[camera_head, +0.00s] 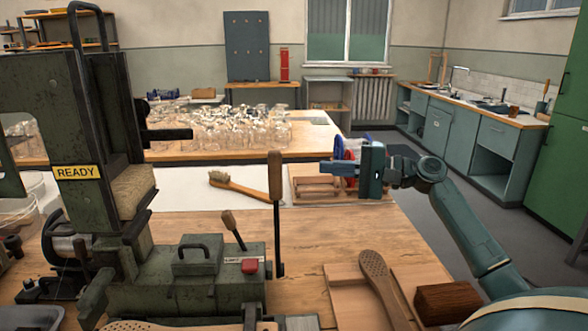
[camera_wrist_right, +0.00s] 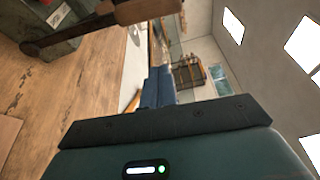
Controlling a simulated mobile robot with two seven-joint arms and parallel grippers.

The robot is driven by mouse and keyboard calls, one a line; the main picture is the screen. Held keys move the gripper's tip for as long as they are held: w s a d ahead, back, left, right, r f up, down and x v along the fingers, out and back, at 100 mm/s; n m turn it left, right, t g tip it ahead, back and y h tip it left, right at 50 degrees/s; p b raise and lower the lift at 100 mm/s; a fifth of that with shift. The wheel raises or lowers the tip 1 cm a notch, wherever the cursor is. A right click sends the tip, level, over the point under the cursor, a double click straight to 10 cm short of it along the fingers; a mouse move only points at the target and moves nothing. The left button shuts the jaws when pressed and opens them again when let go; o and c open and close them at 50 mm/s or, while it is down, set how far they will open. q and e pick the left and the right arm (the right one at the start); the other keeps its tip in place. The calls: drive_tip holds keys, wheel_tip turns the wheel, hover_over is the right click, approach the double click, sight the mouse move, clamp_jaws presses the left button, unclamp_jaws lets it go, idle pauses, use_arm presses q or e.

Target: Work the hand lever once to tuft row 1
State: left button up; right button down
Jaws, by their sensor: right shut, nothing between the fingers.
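The tufting machine (camera_head: 190,275) is dark green metal and stands at the left of the bench, with a yellow READY label (camera_head: 78,172). Its hand lever (camera_head: 275,178) has a wooden grip on a dark rod and stands upright at the machine's right side. The lever's wooden grip also shows at the top of the right wrist view (camera_wrist_right: 145,12). My right gripper (camera_head: 328,168) is shut and empty, pointing left, to the right of the lever and apart from it. Its blue fingers (camera_wrist_right: 158,88) lie together in the wrist view. My left gripper is out of view.
A shorter wooden-handled lever (camera_head: 233,228) and a red button (camera_head: 250,265) sit on the machine. A brush (camera_head: 235,185) lies behind the lever. A perforated wooden brush body (camera_head: 378,275) and a brown block (camera_head: 447,302) lie at front right. Bare bench (camera_head: 310,240) lies between.

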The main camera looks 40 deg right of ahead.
drive_tip(key=p+x, duration=0.2)
drive_tip(key=x, duration=0.8)
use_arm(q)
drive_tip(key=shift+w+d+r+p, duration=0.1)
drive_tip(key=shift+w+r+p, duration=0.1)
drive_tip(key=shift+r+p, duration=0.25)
use_arm(e)
drive_tip(key=shift+s+a+r, duration=0.1)
drive_tip(key=shift+s+a, duration=0.45)
drive_tip(key=shift+s, duration=0.3)
drive_tip(key=shift+s+a+r, duration=0.1)
drive_tip(key=shift+s+a, duration=0.4)
drive_tip(key=shift+s, duration=0.35)
drive_tip(key=shift+a, duration=0.1)
